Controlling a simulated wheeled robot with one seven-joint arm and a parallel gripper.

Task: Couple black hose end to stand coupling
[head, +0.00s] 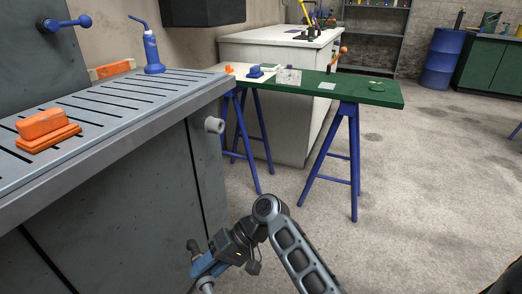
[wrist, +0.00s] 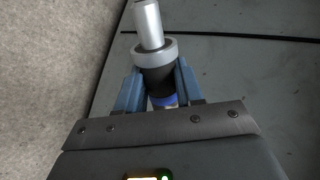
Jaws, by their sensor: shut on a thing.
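My gripper (wrist: 160,92) has its two blue fingers closed on the black hose end (wrist: 158,78) in the wrist view. The hose end has a black body, a grey collar, a bright metal tube pointing away from the gripper and a blue band between the fingers. In the head view my gripper (head: 205,264) is low in the picture, beside the grey bench front. A metal part shows below the fingers there. A pale grey round stub (head: 214,125) sticks out at the bench's right end, apart from my gripper; I cannot tell whether it is the stand coupling.
The slotted grey bench (head: 120,98) fills the left and carries an orange block (head: 44,126) and a blue bottle (head: 152,52). A green-topped table (head: 370,93) on blue trestles stands behind. The concrete floor on the right is clear.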

